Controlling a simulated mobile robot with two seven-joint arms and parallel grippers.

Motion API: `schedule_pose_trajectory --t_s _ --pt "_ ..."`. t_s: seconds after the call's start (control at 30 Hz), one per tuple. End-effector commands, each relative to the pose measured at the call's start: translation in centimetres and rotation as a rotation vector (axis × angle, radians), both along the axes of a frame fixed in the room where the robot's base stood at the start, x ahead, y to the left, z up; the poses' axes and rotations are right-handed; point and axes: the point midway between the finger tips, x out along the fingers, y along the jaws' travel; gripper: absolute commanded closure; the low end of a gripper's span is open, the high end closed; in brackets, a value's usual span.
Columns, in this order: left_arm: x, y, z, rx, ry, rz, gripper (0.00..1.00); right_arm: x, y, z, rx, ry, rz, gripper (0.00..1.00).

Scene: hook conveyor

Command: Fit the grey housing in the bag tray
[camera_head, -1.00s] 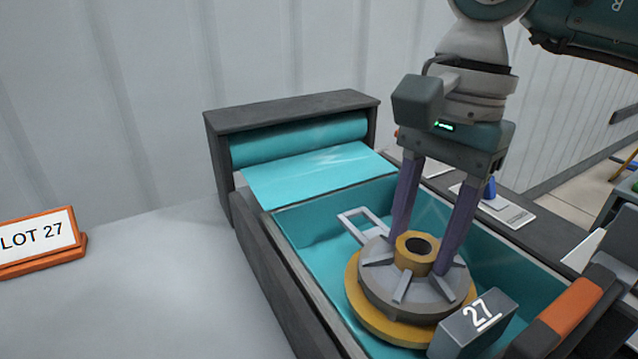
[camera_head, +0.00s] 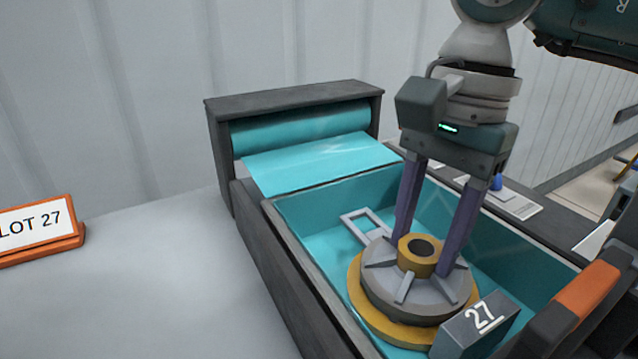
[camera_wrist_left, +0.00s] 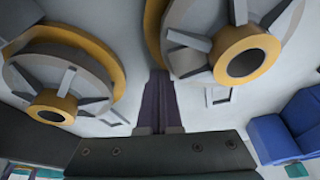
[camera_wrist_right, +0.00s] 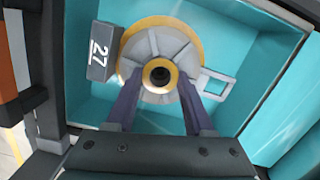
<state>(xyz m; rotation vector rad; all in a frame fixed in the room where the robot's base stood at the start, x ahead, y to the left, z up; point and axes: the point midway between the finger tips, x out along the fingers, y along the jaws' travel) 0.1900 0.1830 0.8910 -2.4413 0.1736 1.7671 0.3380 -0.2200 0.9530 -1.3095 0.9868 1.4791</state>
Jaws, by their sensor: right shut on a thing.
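The grey housing (camera_head: 376,294) is a round ribbed part with a yellow hub and a yellow ring beneath. It is inside the walls of the bag tray (camera_head: 300,285), which is lined with teal film. My right gripper (camera_head: 430,255) points down, with its purple fingers shut on the housing around the hub; the housing also shows in the right wrist view (camera_wrist_right: 160,45). I cannot tell whether the housing rests on the tray floor. My left gripper (camera_wrist_left: 160,105) shows only in the left wrist view, its fingers together with nothing visible between them.
A grey block marked 27 (camera_head: 480,318) and a pale rectangular frame (camera_head: 362,224) are beside the housing. A teal film roll (camera_head: 300,128) stands behind the tray. An orange LOT 27 sign (camera_head: 38,232) is left. Two similar housings (camera_wrist_left: 70,80) (camera_wrist_left: 215,55) lie near my left gripper.

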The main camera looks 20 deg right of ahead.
Motion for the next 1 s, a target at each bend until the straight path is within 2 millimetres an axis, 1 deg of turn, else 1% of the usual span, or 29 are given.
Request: schedule_pose_trajectory --t_s 0.27,0.4,0.43,0.73,1.0 --pt "0.12 -0.01 -0.28 0.000 -0.011 -0.002 1.00 0.05 0.00 -0.63 0.001 -0.002 0.000 1.00" --pt "0.13 -0.01 -0.15 0.000 -0.013 -0.003 1.00 0.05 0.01 -0.52 0.001 -0.002 0.000 1.00" --pt "0.12 -0.01 -0.15 0.000 -0.012 -0.003 1.00 0.05 0.01 -0.52 0.001 -0.002 0.000 0.46" --pt "0.12 0.02 -0.17 0.001 -0.012 -0.004 1.00 0.02 0.00 -0.57 0.000 -0.001 0.000 0.12" --pt "0.14 0.02 -0.12 0.001 -0.013 -0.004 1.00 -0.03 -0.02 -0.59 0.000 0.001 0.000 0.12"
